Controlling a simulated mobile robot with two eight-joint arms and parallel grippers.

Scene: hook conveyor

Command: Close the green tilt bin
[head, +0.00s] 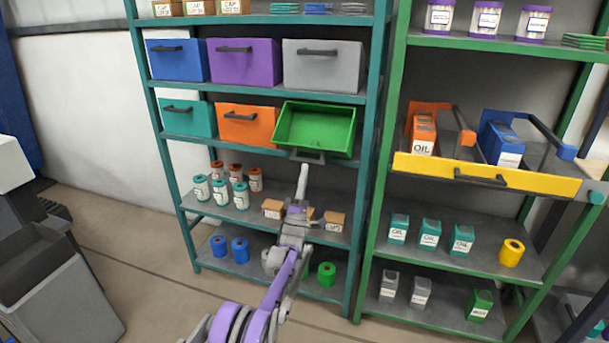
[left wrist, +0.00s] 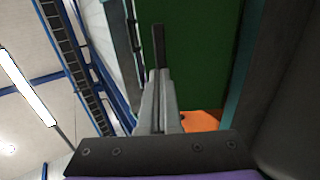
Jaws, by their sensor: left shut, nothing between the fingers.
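The green tilt bin (head: 315,127) is tipped forward and open in the second row of the teal shelf, its empty inside showing. Its dark handle (head: 307,156) is at the lower front edge. My left gripper (head: 303,172) is shut and empty, pointing up just below the handle; I cannot tell whether it touches it. In the left wrist view, the shut fingers (left wrist: 158,75) stand before a large dark green surface (left wrist: 198,55), seemingly the bin's front. My right gripper is not in view.
An orange bin (head: 247,128) and a teal bin (head: 187,119) sit closed to the left. Blue, purple and grey bins (head: 323,67) are above. Small boxes (head: 272,209) and jars (head: 241,195) stand below. A yellow-fronted drawer (head: 487,177) projects at right.

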